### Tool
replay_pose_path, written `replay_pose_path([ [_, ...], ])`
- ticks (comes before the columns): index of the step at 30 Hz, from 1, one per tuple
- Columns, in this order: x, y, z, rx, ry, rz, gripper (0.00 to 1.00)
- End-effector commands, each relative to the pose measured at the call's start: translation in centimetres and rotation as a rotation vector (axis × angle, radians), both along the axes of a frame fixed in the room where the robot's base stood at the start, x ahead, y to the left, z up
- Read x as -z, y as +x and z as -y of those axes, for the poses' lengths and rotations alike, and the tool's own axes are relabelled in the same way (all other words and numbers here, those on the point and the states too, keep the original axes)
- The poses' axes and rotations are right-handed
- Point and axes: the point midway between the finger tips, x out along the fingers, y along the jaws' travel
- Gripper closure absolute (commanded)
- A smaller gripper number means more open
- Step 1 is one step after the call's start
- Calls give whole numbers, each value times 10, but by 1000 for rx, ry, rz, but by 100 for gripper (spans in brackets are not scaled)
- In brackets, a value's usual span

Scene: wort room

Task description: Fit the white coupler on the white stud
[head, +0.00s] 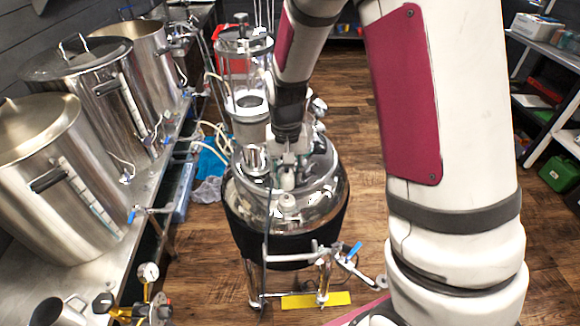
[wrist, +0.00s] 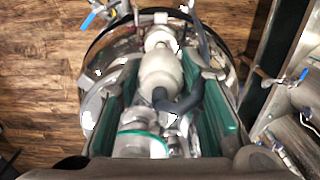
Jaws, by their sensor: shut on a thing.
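My gripper (head: 290,152) is over the lid of a shiny steel vessel (head: 255,200) in the head view. In the wrist view its green-lined fingers (wrist: 166,92) stand on both sides of the white coupler (wrist: 160,70), shut on it. A dark grey bent piece (wrist: 182,102) shows against the coupler. The coupler also shows small under the fingers in the head view (head: 288,180). A white rounded piece that looks like the stud (wrist: 158,38) is just beyond the coupler; it shows on the lid in the head view (head: 288,201). Whether the two touch, I cannot tell.
A glass cylinder (head: 246,68) with a steel top rises behind the vessel. Steel fittings crowd the lid. Big steel kettles (head: 70,170) stand on a bench at left. A blue-handled valve (head: 352,252) juts out at the vessel's front. Wooden floor is open at right.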

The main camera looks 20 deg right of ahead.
Motion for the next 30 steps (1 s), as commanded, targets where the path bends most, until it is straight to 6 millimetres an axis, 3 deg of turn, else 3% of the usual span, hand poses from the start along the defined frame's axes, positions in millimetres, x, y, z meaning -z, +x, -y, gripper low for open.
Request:
replay_pose_path([
  [13,42,1,0,0,-1,-1,95],
  [30,48,1,0,-1,0,1,95],
])
